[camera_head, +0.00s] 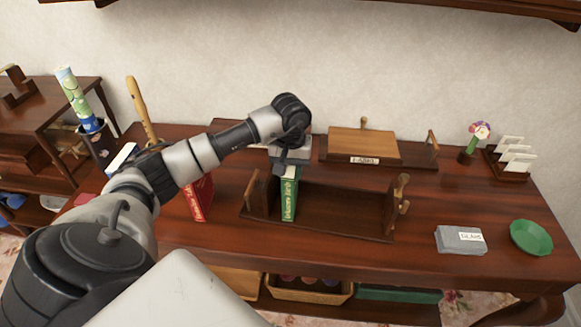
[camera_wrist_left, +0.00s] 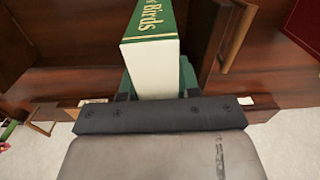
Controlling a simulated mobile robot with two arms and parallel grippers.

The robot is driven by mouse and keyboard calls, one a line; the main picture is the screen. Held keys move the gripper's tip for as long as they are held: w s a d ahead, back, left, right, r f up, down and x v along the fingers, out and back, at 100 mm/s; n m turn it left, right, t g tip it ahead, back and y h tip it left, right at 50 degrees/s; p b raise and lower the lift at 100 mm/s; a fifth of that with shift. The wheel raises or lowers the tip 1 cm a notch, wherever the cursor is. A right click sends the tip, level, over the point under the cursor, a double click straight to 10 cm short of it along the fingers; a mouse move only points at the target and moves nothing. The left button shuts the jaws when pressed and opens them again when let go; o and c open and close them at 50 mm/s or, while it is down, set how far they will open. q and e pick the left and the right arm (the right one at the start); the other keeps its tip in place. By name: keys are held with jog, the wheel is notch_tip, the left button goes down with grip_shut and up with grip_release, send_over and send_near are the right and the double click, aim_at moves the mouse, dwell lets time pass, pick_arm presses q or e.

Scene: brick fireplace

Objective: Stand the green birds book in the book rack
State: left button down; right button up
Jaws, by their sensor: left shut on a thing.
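The green birds book (camera_head: 289,197) stands upright inside the wooden book rack (camera_head: 345,215), at its left end, beside the left end panel. Its spine with light lettering faces the front. My left gripper (camera_head: 290,166) is shut on the top of the book from above. In the left wrist view the book (camera_wrist_left: 150,25) shows its "Birds" spine and white page edge between the green-looking fingers of my left gripper (camera_wrist_left: 157,82). Whether the book's bottom touches the rack base is hard to tell. My right gripper is not in view.
A red book (camera_head: 200,198) stands left of the rack. Behind the rack is a wooden stand with a labelled box (camera_head: 362,146). To the right lie a grey box (camera_head: 460,240) and a green plate (camera_head: 531,237). The rack's middle and right are empty.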

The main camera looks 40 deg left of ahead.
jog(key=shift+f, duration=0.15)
pick_arm(q)
jog(key=c, duration=1.2)
grip_release()
jog(key=shift+f, duration=0.15)
jog(key=o, duration=0.4)
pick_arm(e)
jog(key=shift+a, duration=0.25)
pick_arm(q)
jog(key=shift+r, duration=0.3)
notch_tip(320, 180, up, 10)
jog(key=shift+r+b, duration=0.25)
jog(key=shift+b, duration=0.75)
jog(key=shift+r, duration=0.65)
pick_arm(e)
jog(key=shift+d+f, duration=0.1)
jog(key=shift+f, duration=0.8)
